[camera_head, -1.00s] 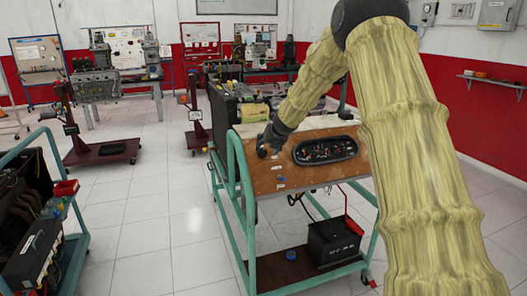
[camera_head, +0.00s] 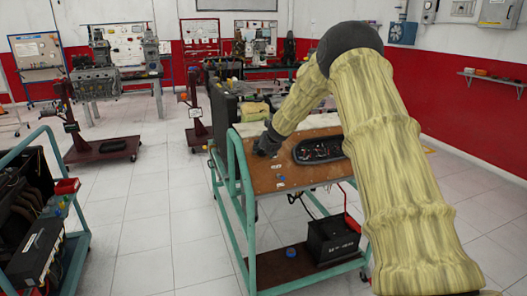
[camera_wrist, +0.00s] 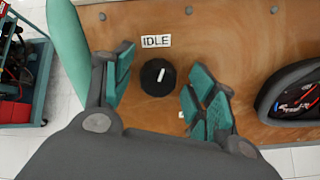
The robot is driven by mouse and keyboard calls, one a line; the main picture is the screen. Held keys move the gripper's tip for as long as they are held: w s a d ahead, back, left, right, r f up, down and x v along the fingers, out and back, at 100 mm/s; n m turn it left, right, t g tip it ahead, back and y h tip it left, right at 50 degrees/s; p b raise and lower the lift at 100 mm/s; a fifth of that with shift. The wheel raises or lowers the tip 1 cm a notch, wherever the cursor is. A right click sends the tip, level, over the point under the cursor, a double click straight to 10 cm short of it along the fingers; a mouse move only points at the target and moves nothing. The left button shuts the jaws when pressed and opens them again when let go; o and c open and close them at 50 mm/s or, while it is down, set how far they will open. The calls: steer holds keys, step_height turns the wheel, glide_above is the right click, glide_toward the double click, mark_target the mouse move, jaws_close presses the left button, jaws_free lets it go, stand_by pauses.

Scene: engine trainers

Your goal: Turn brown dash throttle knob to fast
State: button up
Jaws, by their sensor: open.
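The throttle knob (camera_wrist: 158,77) is round and black with a white pointer line, on the brown dash panel (camera_wrist: 265,30). In the wrist view its pointer aims up, slightly right, toward the white IDLE label (camera_wrist: 156,41) above it. My gripper (camera_wrist: 160,84) is open, its teal-padded fingers left and right of the knob, with gaps visible on both sides. I cannot tell how far the fingertips are from the panel. In the head view my gripper (camera_head: 266,146) is at the panel's upper left and hides the knob. No FAST label is readable.
A gauge cluster (camera_head: 318,149) sits right of the knob on the panel; it also shows in the wrist view (camera_wrist: 298,98). A teal frame (camera_head: 240,190) carries the panel, with a black battery (camera_head: 333,238) below. Another cart (camera_head: 75,240) stands left, with clear floor between.

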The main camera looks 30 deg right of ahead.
steer(key=c, duration=1)
steer(key=m+b, duration=0.1)
steer(key=m, duration=0.1)
steer(key=shift+m, duration=0.4)
steer(key=m, duration=0.3)
steer(key=shift+r+p, duration=0.15)
steer(key=shift+p, duration=0.2)
steer(key=m+p, duration=0.4)
steer(key=m, duration=0.1)
steer(key=shift+s+d+r, duration=0.1)
steer(key=shift+s, duration=0.05)
steer(key=m+p, duration=0.3)
steer(key=shift+m+p, duration=0.3)
steer(key=shift+p, duration=0.05)
steer(key=m+p, duration=0.1)
steer(key=m, duration=0.1)
steer(key=m+p, duration=0.2)
steer(key=m, duration=0.1)
steer(key=shift+s+f, duration=0.1)
steer(key=shift+f, duration=0.3)
steer(key=shift+m, duration=0.4)
